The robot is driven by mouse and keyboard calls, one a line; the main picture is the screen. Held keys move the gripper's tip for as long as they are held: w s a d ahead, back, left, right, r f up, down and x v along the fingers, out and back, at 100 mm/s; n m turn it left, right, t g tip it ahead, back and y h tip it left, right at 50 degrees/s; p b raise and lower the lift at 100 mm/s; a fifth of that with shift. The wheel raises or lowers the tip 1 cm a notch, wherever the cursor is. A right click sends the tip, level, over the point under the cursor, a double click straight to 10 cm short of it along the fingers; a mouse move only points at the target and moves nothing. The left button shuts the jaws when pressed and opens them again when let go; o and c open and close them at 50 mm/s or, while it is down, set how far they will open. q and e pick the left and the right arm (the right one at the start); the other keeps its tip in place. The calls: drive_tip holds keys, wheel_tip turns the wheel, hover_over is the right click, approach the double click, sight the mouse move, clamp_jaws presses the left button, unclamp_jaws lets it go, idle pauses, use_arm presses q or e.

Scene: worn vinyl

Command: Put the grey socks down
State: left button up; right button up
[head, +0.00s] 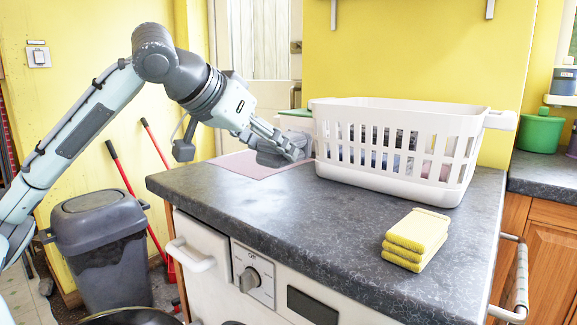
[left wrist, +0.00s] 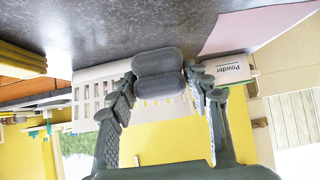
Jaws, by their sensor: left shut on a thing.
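My left gripper (head: 288,146) is shut on the grey socks (head: 273,157), a small folded dark-grey bundle. In the left wrist view the grey socks (left wrist: 158,72) sit between the two fingertips of the gripper (left wrist: 162,84). In the head view they appear over the pink mat (head: 243,168), beside the left end of the white basket (head: 390,184). I cannot tell whether the socks touch the mat or are just above it. My right gripper is not in view.
The white basket holds several cloth items. A stack of folded yellow cloths (head: 416,240) lies near the counter's front right. A powder box (left wrist: 228,68) stands beyond the socks. The dark speckled counter (head: 290,215) is clear at the front. A grey bin (head: 104,250) stands on the floor.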

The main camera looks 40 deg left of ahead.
use_arm(q)
drive_tip(key=shift+w+d+f, duration=0.45)
drive_tip(key=shift+w, duration=0.15)
drive_tip(key=shift+w+d+f, duration=0.4)
drive_tip(key=shift+w, duration=0.2)
wheel_tip(320, 180, down, 4)
drive_tip(key=shift+b, duration=0.9)
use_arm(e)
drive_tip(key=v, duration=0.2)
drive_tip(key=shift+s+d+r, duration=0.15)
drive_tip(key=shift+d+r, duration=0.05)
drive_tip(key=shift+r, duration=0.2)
use_arm(q)
drive_tip(key=shift+f, duration=0.15)
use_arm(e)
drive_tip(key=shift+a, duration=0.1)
use_arm(q)
drive_tip(key=shift+f, duration=0.2)
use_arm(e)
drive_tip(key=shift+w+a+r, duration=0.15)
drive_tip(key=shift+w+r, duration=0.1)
use_arm(q)
drive_tip(key=shift+f, duration=0.1)
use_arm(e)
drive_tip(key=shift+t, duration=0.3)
